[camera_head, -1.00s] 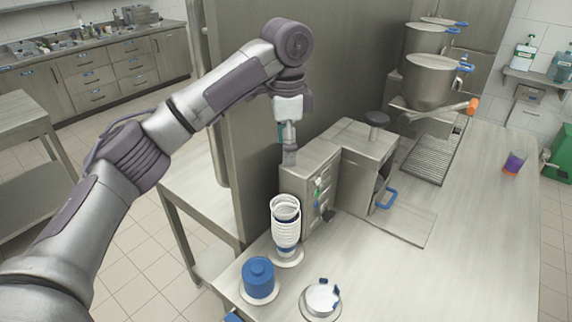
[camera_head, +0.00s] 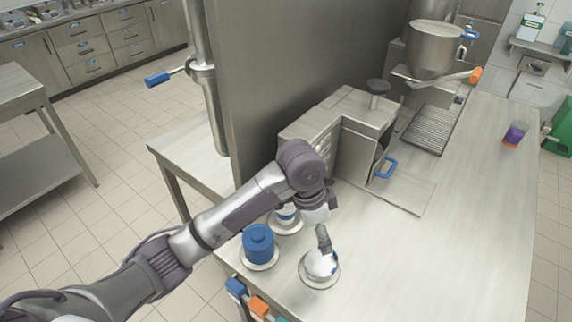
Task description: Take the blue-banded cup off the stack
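My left gripper (camera_head: 325,240) points down over a round white and silver piece with blue tabs (camera_head: 318,262), which sits on a round plate (camera_head: 321,286). Its fingers look narrow and close together, and I cannot tell whether they are open, shut or touching the piece. The cup stack (camera_head: 286,216) stands on another round plate (camera_head: 285,231), behind my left wrist. Only its low part shows, white with some blue; the rest is hidden by my arm. I cannot make out the blue-banded cup for certain. My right gripper is not in view.
A blue lidded canister (camera_head: 258,244) stands on a plate left of the stack. A steel machine with a blue handle (camera_head: 385,168) stands behind. An orange and purple cup (camera_head: 515,135) is at far right. The counter's right side (camera_head: 440,260) is clear.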

